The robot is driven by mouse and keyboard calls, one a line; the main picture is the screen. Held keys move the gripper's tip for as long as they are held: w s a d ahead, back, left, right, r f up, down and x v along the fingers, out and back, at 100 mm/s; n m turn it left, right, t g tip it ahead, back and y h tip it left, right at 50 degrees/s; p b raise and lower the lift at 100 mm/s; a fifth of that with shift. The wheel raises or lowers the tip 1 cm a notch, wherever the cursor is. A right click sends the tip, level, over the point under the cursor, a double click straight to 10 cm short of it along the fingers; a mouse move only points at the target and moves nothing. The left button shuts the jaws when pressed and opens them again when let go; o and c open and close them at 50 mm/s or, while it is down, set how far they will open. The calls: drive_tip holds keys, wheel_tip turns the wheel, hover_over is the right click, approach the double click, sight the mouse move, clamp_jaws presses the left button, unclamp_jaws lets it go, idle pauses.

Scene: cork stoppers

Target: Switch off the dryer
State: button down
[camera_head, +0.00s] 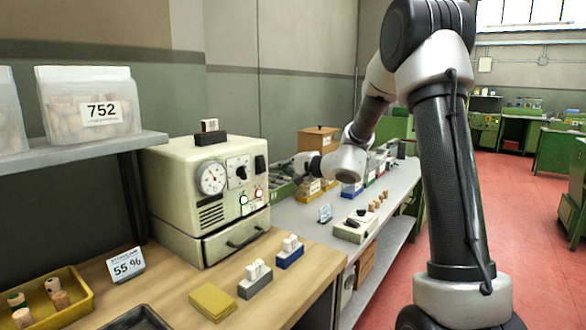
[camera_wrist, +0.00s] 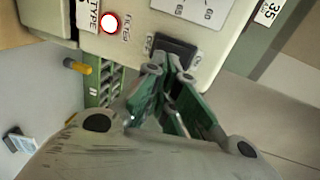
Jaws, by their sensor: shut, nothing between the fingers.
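The dryer (camera_head: 175,190) is a cream metal box on the wooden bench, with two dials, indicator lamps and a drawer with a dark handle. Its black rocker switch (camera_head: 260,163) is at the upper right of the front. In the head view my gripper (camera_head: 297,178) is just right of the dryer front.
A red-ringed lamp (camera_wrist: 109,22) is left of the switch in the wrist view. A small block (camera_head: 209,125) stands on the dryer. Stopper holders (camera_head: 255,286) and a yellow pad (camera_head: 213,301) lie in front. A grey bench (camera_head: 300,216) with boxes extends behind the gripper.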

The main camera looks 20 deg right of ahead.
sight(262, 165)
drive_tip(key=shift+x, duration=1.25)
drive_tip(key=shift+f, duration=0.1)
